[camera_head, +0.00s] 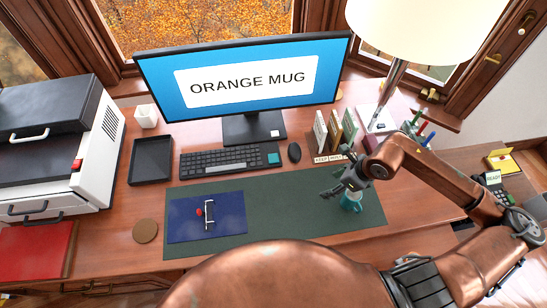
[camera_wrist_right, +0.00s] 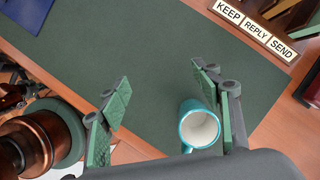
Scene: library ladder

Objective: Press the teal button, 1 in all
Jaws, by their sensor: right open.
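My left gripper is not in view.
The monitor (camera_head: 240,80) reads ORANGE MUG. A mouse (camera_head: 294,152) lies right of the keyboard. A KEEP REPLY SEND rack (camera_head: 332,157) and lamp (camera_head: 392,85) stand at right. A blue folder (camera_head: 206,216) lies on the mat. A printer (camera_head: 95,165) stands left.

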